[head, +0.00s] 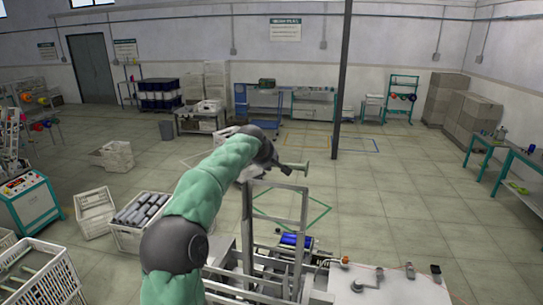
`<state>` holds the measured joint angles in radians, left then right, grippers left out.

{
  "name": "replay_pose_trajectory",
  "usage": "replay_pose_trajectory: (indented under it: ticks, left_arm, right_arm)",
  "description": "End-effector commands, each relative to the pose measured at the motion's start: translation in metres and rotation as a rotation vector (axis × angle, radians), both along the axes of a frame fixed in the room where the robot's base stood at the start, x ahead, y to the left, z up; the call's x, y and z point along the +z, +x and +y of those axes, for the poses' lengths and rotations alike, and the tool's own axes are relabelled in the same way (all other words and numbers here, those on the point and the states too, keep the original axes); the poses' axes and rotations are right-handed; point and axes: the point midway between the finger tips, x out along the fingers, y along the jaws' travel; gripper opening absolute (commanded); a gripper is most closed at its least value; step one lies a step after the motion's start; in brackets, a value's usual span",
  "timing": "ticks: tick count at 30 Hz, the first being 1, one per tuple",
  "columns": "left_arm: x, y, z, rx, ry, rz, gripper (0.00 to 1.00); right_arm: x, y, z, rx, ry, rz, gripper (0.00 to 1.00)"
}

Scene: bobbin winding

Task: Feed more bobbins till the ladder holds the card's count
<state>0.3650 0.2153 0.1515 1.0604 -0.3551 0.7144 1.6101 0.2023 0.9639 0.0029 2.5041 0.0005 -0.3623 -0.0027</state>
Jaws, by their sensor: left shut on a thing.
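My left gripper (287,170) is at the end of the green-sleeved arm, near the middle of the view. I cannot tell whether the bobbin touches the frame. The frame stands on the winding machine, and its lower part is partly hidden and too small to read for bobbins. A crate of grey bobbins (118,228) stands left of my arm. No count card is readable. My right gripper is out of view.
A white worktop (395,290) with small items lies at the lower right. A white crate with pale green tubes (62,262) is at the lower left. Open floor lies behind and to the right.

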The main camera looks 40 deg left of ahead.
Motion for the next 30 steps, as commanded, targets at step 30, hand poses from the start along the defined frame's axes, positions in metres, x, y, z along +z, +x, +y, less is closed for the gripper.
replay_pose_trajectory:
  ticks: [30]
  left_arm:
    - [-0.042,-0.001,-0.004,0.001,0.001,0.000,0.00]
  right_arm:
    - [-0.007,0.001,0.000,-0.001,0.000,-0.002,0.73]
